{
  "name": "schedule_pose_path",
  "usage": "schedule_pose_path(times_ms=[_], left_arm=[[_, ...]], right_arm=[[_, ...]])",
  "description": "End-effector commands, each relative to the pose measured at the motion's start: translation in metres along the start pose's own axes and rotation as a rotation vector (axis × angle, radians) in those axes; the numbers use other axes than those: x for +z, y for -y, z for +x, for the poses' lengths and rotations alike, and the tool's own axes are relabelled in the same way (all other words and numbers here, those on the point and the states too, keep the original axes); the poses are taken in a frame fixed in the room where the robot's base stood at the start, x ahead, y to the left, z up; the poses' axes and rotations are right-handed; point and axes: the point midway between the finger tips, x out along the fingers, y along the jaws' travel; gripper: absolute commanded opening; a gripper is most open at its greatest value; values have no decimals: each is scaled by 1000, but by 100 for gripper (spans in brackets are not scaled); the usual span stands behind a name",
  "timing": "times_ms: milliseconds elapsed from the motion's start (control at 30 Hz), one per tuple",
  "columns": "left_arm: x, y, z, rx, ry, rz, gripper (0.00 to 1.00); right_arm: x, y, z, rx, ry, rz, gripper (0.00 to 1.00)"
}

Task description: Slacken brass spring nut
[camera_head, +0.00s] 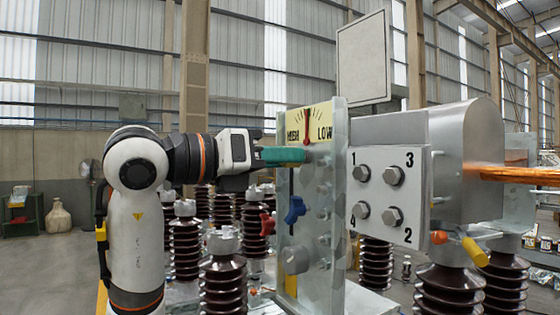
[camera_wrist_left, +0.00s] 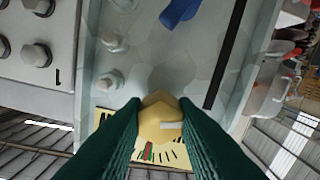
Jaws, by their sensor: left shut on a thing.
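The brass spring nut (camera_wrist_left: 160,118) shows in the left wrist view as a six-sided yellow head with a pale mark, between my green fingers. My left gripper (camera_wrist_left: 158,125) is shut on it, one finger on each side. In the head view my left gripper (camera_head: 300,155) reaches in from the left to the grey plate (camera_head: 312,225), and its fingers hide the nut. Just above is a yellow HIGH–LOW scale (camera_head: 310,125) with a red pointer near the middle. The scale is partly covered by my fingers in the wrist view. My right gripper is not in view.
A blue handle (camera_head: 295,210) and a red handle (camera_head: 267,224) sit below the gripper. A numbered plate with several bolts (camera_head: 378,225) stands to the right, beside a metal housing (camera_head: 470,140). Brown ribbed insulators (camera_head: 222,283) stand around and below.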

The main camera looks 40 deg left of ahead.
Motion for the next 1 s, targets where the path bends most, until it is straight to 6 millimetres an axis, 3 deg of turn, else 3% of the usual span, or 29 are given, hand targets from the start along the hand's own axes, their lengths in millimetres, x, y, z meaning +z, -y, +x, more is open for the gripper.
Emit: schedule_pose_path(times_ms=[1000], left_arm=[[0, 0, -1, 1, -4, -967, 3]], right_arm=[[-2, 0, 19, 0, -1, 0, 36]])
